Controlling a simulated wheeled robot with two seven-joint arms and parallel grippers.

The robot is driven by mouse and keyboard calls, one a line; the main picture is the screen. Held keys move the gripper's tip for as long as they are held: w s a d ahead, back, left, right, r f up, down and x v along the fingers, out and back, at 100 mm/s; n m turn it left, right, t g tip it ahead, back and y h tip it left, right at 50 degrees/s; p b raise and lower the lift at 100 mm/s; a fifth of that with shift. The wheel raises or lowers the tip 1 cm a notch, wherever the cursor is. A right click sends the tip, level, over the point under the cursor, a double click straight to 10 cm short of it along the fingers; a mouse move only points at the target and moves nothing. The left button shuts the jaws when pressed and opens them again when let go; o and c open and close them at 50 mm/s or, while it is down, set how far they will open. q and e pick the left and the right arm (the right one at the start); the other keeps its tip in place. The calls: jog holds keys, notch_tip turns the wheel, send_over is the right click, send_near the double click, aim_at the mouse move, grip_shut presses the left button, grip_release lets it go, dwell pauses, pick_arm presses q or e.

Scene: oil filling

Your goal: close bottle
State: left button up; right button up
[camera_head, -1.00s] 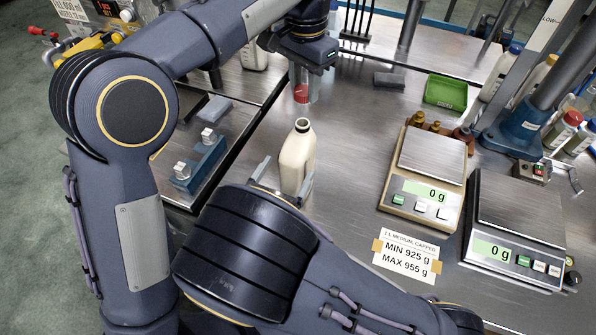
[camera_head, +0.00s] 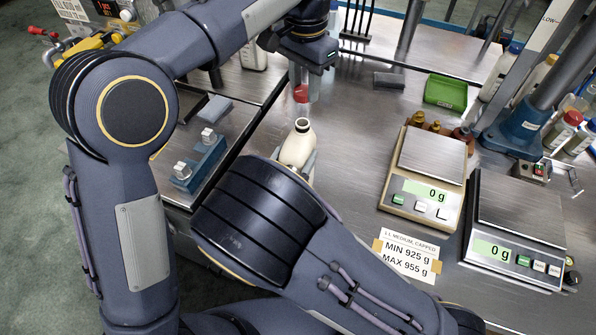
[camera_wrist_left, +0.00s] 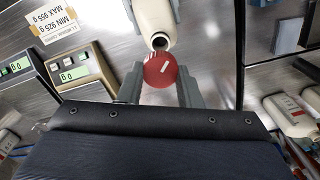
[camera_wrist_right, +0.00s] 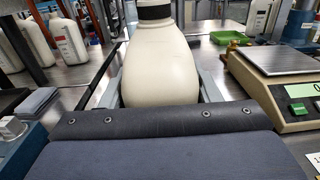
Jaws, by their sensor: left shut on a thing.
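The cream bottle (camera_head: 297,146) stands upright on the steel table, its dark mouth uncovered. My left gripper (camera_head: 302,84) is shut on the red cap (camera_head: 301,94) and holds it above and behind the bottle. In the left wrist view the cap (camera_wrist_left: 160,70) sits between the fingertips, close to the bottle mouth (camera_wrist_left: 159,42) in the picture but apart from it. My right gripper (camera_wrist_right: 158,78) is low at the bottle, one finger on each side of its body (camera_wrist_right: 158,70), and looks open. In the head view my right arm hides the bottle's lower part and most of this gripper.
Two scales (camera_head: 424,190) (camera_head: 515,225) stand to the right, both without a load. A weight-limit label (camera_head: 407,256) lies in front of them. A blue fixture (camera_head: 200,162) stands left.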

jog(key=c, duration=0.8)
pick_arm(q)
jog(key=shift+f, duration=2.55)
jog(key=shift+f, duration=0.1)
jog(key=shift+f, duration=0.8)
jog(key=shift+f, duration=0.55)
